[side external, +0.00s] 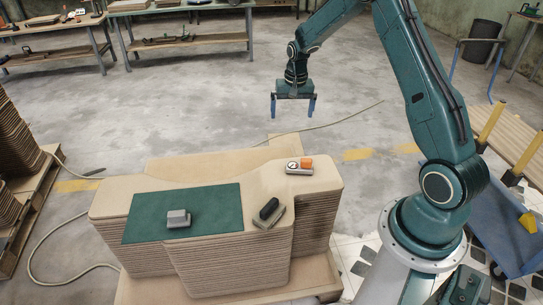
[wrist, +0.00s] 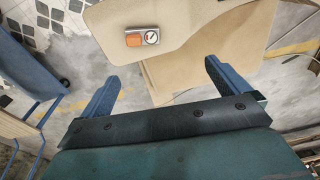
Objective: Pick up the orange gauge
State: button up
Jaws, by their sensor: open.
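The orange gauge (side external: 306,163) is a small block with an orange part and a round white dial. It lies on top of the stack of curved boards (side external: 325,182), near the stack's back right end. In the wrist view the gauge (wrist: 142,37) shows near the top, beyond my fingers and left of the middle. My gripper (side external: 293,110) hangs above and behind the stack, apart from the gauge. Its two blue fingers (wrist: 158,82) are spread with nothing between them. Nothing hides the gauge.
A green mat (side external: 213,205) with a grey block (side external: 178,217) lies on the boards. A dark-handled block (side external: 269,211) sits between mat and gauge. A blue cart (side external: 500,225) stands right of my base. Workbenches (side external: 180,8) line the back; the floor behind the stack is mostly open.

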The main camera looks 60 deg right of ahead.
jog(key=m, duration=0.2)
send_over(300, 166)
notch_tip(300, 166, down, 13)
jog(key=shift+w+a+f+g, duration=0.1)
jog(key=shift+w+f+g, duration=0.05)
jog(key=shift+g, duration=0.25)
jog(key=shift+f, duration=0.1)
jog(key=shift+f, duration=4.2)
jog(key=shift+f, duration=2.55)
jog(key=c, duration=0.8)
jog(key=shift+r, duration=0.15)
